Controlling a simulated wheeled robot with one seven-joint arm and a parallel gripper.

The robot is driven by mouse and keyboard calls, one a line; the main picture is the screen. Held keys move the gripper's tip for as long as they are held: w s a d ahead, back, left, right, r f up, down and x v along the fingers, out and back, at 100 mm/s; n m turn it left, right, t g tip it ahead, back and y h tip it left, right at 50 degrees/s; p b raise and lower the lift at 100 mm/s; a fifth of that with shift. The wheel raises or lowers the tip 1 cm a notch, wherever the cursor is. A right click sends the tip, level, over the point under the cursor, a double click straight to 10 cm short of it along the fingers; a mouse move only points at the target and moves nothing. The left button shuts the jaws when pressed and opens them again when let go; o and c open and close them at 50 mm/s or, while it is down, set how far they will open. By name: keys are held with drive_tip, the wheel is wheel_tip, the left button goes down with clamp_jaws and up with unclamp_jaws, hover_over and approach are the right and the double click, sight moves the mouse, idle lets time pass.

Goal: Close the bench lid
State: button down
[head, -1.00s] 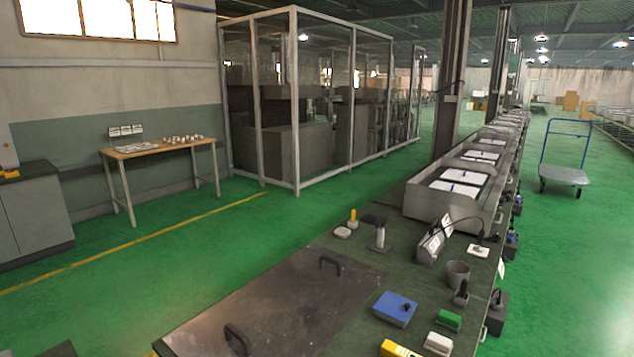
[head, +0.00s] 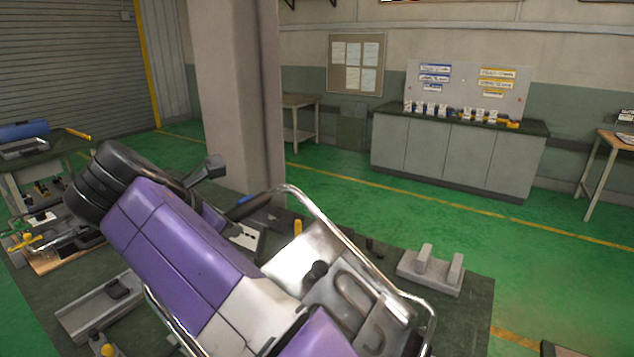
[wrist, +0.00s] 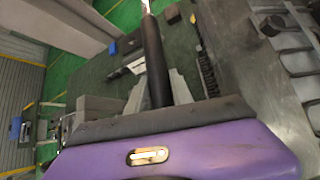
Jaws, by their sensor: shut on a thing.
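In the wrist view my gripper (wrist: 157,82) has its pale fingers on either side of a dark round bar (wrist: 153,45) and is shut on it. I cannot tell whether this bar is a handle of the bench lid. The purple casing of my wrist fills the bottom of that view. In the head view my purple arm covers the lower left and centre, and my gripper cannot be made out. The dark green bench top (head: 462,312) shows beside my arm. The lid cannot be picked out clearly in the views now.
A grey block fixture (head: 432,270) stands on the bench. A metal rail fixture (head: 100,307) lies at lower left. A thick column (head: 236,95) rises behind the bench. A grey cabinet (head: 455,152) stands along the wall, with open green floor (head: 400,215) before it.

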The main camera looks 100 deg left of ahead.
drive_tip(key=s+f, duration=0.2)
drive_tip(key=f, duration=0.4)
drive_tip(key=s+a+f+n+t+b, duration=0.1)
drive_tip(key=s+f, duration=0.1)
drive_tip(key=f, duration=0.4)
drive_tip(key=s+a+f+t+h, duration=0.1)
drive_tip(key=s+f, duration=0.1)
drive_tip(key=f, duration=0.3)
drive_tip(key=shift+s+a+f, duration=0.25)
drive_tip(key=shift+s+f, duration=0.15)
drive_tip(key=c, duration=1.1)
unclamp_jaws()
drive_tip(key=shift+r, duration=0.15)
drive_tip(key=shift+b+v, duration=0.55)
drive_tip(key=shift+v, duration=3.3)
drive_tip(key=shift+s+a, duration=0.1)
